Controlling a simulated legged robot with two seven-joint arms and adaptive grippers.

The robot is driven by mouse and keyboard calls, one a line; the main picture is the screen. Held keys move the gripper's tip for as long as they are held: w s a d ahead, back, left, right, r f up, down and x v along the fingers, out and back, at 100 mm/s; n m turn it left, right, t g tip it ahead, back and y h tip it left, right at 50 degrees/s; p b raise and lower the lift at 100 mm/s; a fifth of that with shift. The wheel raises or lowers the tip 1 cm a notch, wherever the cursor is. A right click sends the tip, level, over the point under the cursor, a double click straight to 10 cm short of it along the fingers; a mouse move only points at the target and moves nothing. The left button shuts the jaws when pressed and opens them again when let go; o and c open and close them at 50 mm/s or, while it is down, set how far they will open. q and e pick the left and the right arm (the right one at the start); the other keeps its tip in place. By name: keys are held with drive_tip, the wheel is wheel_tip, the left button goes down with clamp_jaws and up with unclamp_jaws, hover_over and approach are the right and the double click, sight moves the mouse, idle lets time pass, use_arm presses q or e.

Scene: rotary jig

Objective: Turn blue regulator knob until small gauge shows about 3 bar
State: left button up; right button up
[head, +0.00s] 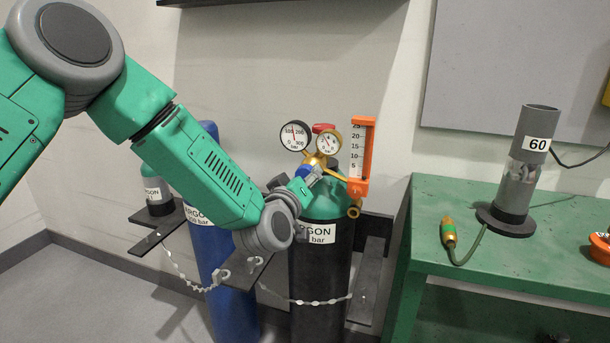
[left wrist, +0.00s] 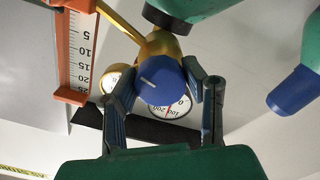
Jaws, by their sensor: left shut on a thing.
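The blue regulator knob (left wrist: 160,82) sits between the two fingers of my left gripper (left wrist: 162,90) in the left wrist view, with a light line on its face. The left gripper (head: 302,186) is shut on it, in front of the brass regulator (head: 316,158). The small gauge (head: 329,143) faces the head camera at the regulator's right; its needle shows, but I cannot read its value surely. The larger gauge (head: 294,135) stands to its left. In the left wrist view the larger gauge (left wrist: 178,108) is partly hidden by the knob. My right gripper is not in view.
An orange flow tube (head: 356,152) stands right of the gauges. A black and green argon cylinder (head: 318,262) bears the regulator; a blue one (head: 232,300) is beside it. A chain (head: 318,302) hangs in front. A green bench (head: 480,195) is at the right.

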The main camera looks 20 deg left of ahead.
use_arm(q)
drive_tip(key=shift+s+d+f, duration=0.15)
drive_tip(key=shift+f, duration=0.25)
drive_tip(key=o, duration=1.1)
drive_tip(key=shift+w, duration=0.2)
drive_tip(key=shift+r, duration=0.15)
drive_tip(key=shift+s, duration=0.15)
drive_tip(key=s, duration=1.1)
drive_tip(key=shift+s+a, duration=0.25)
drive_tip(key=shift+s, duration=0.1)
drive_tip(key=shift+f, duration=0.2)
